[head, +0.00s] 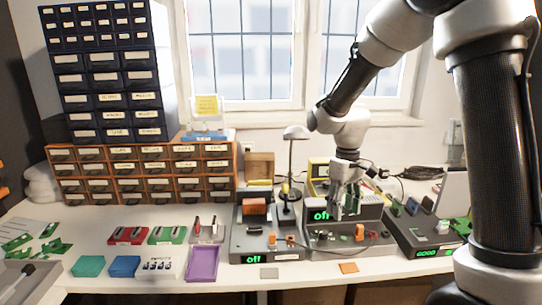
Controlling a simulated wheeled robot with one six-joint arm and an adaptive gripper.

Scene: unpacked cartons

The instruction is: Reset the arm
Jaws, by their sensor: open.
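My arm comes in from the upper right and bends down over the workbench. My gripper (347,205) hangs at its end, pointing down, open, with nothing visible between its fingers. It is above and in front of the middle grey device (350,240), whose green display reads "off". The fingertips are small here, and I cannot tell whether they touch the device.
A left grey device (265,243) reads "off" and a right one (425,235) reads "GOOD". A purple tray (203,264), teal box (88,266) and blue box (124,266) stand left. Drawer cabinets (140,172) and a lamp (297,132) stand behind.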

